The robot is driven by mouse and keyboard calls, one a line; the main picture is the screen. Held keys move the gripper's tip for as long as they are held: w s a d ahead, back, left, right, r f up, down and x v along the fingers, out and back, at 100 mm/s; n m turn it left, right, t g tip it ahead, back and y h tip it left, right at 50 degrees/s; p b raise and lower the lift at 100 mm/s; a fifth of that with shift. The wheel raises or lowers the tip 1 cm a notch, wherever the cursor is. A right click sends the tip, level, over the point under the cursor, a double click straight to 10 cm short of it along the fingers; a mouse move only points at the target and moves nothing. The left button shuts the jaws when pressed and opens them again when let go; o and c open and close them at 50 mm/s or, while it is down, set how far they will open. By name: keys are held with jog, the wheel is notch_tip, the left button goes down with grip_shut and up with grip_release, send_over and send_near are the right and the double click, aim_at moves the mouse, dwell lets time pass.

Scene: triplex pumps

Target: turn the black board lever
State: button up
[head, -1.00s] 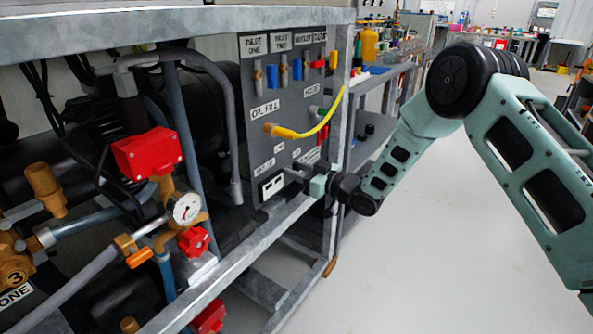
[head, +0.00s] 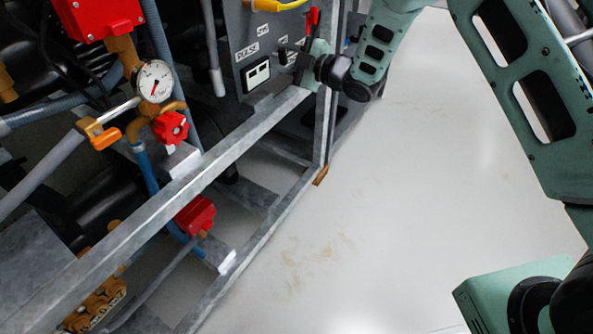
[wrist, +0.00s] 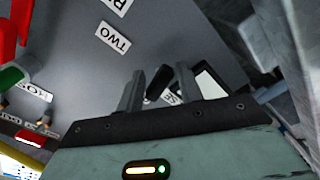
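The black lever (wrist: 158,86) shows in the wrist view as a short dark handle on the grey panel. My gripper (wrist: 158,76) has its two grey fingers apart, one on each side of the lever. I cannot tell whether either finger touches it. In the head view my gripper (head: 301,64) is at the lower right of the grey board (head: 237,30), just right of the small display (head: 257,75). The lever is not clear in the head view, near or behind the fingers.
A galvanized frame rail (head: 215,147) runs just below the gripper. A red lever (head: 312,18) stands above it. A pressure gauge (head: 154,81), a red valve knob (head: 171,127) and pipes are at the left.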

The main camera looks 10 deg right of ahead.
jog(key=shift+a+f+n+b, duration=0.15)
jog(key=shift+f+n+b, duration=0.1)
jog(key=shift+n+b, duration=0.4)
jog(key=p+v, duration=0.5)
jog(key=v, duration=1.3)
jog(key=s+a+m+h+p, duration=0.3)
jog(key=a+m+h, duration=0.25)
jog(key=a, duration=0.45)
jog(key=s+a+f+m+g+h+p, duration=0.1)
jog(key=s+a+m+g+h+p, duration=0.1)
jog(key=s, duration=0.6)
jog(key=s+a+f+m+g+h+p, duration=0.2)
jog(key=s+a+m, duration=0.1)
jog(key=s, duration=0.5)
jog(key=shift+f, duration=0.3)
jog(key=shift+w, duration=0.1)
